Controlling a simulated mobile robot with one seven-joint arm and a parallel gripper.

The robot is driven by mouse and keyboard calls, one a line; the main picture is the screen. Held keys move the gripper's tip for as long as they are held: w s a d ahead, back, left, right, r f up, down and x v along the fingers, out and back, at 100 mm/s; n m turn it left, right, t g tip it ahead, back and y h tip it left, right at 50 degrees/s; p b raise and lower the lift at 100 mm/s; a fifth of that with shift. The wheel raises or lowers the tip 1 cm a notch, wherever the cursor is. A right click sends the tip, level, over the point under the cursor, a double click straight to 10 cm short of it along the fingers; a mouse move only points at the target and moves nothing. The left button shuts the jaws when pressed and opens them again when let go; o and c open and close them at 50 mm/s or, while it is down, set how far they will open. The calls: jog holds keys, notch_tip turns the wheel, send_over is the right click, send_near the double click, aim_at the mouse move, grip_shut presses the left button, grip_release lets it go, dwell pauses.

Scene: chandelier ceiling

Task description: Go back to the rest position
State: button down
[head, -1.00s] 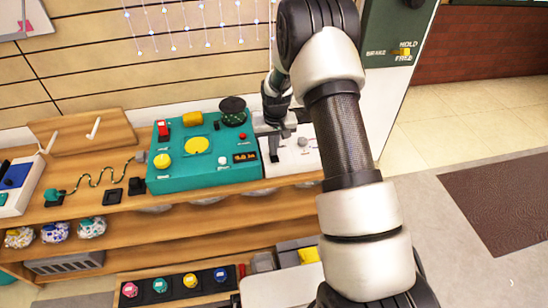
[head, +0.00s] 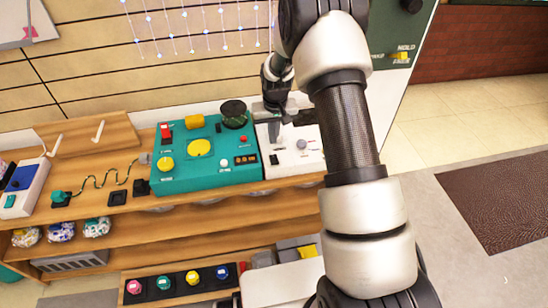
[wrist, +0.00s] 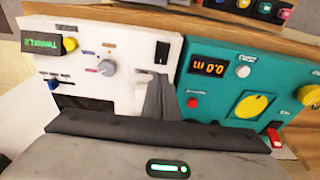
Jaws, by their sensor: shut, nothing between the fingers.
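My gripper (head: 274,138) is shut and empty, fingers pointing down. In the head view it is over the left part of the white control box (head: 308,158), by the edge of the teal control box (head: 205,178). In the wrist view its fingers (wrist: 158,98) show in front of the white box (wrist: 130,48), beside a black rocker switch (wrist: 162,52) and a grey knob (wrist: 107,67). I cannot tell whether the fingertips touch the box. My arm hides the white box's right side in the head view.
The boxes stand on a wooden shelf unit (head: 200,241) against a slatted wall. A green panel with a yellow switch (head: 404,55) stands behind my arm. Strings of small lights (head: 205,30) hang above the boxes. Open floor and a brown mat (head: 505,200) lie to the right.

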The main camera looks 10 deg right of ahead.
dwell(0.4)
jog(key=s+r+t, duration=0.1)
jog(key=s+r, duration=0.5)
jog(key=r, duration=0.6)
jog(key=s+r+t, duration=0.1)
jog(key=s+r, duration=0.5)
jog(key=r, duration=0.6)
jog(key=s+r+t, duration=0.1)
jog(key=s+r, duration=0.3)
jog(key=s, duration=0.7)
jog(key=s+r+t, duration=0.1)
jog(key=s+r, duration=0.3)
jog(key=s, duration=0.6)
notch_tip(320, 180, up, 14)
jog(key=p, duration=1.4)
jog(key=shift+s, duration=0.4)
